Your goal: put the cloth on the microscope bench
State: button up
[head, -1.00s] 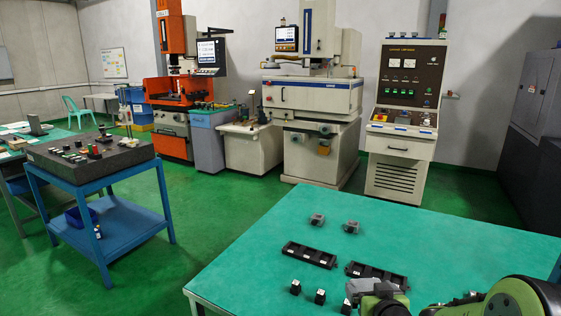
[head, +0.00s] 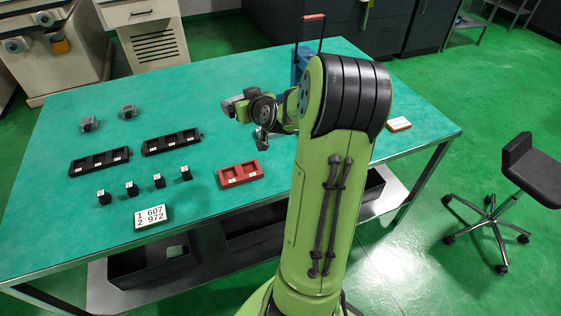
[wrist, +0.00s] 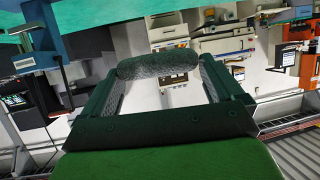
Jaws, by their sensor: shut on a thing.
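My gripper (wrist: 157,75) is shut on a grey, mottled, roll-shaped cloth (wrist: 157,64) in the wrist view. The cloth spans the gap between the two dark green fingers. In the head view my gripper (head: 233,107) is at the end of my green arm, over the far right part of the green-topped table (head: 75,215). The cloth is too small and too covered there to make out clearly. I see no microscope, so I cannot tell which bench is the microscope bench.
The table holds black trays (head: 98,161), a red tray (head: 240,174), small black blocks, two grey pieces and a number plate (head: 152,216). A blue object with a red-topped handle (head: 311,38) stands at the far edge. A black stool (head: 533,170) stands right on open floor.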

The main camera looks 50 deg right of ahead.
notch_tip(320, 180, up, 3)
jog(key=m+h, duration=0.2)
send_over(284, 166)
jog(key=shift+f+g, duration=0.2)
jog(key=shift+g, duration=0.2)
notch_tip(284, 166, down, 28)
jog(key=b, duration=0.8)
jog(key=shift+r, duration=0.15)
jog(key=shift+f+b, duration=0.2)
jog(key=shift+b, duration=0.25)
jog(key=o, duration=0.7)
jog(key=shift+c, duration=0.2)
jog(key=shift+a+r+p, duration=0.1)
jog(key=shift+r+p, duration=0.1)
jog(key=shift+p, duration=0.5)
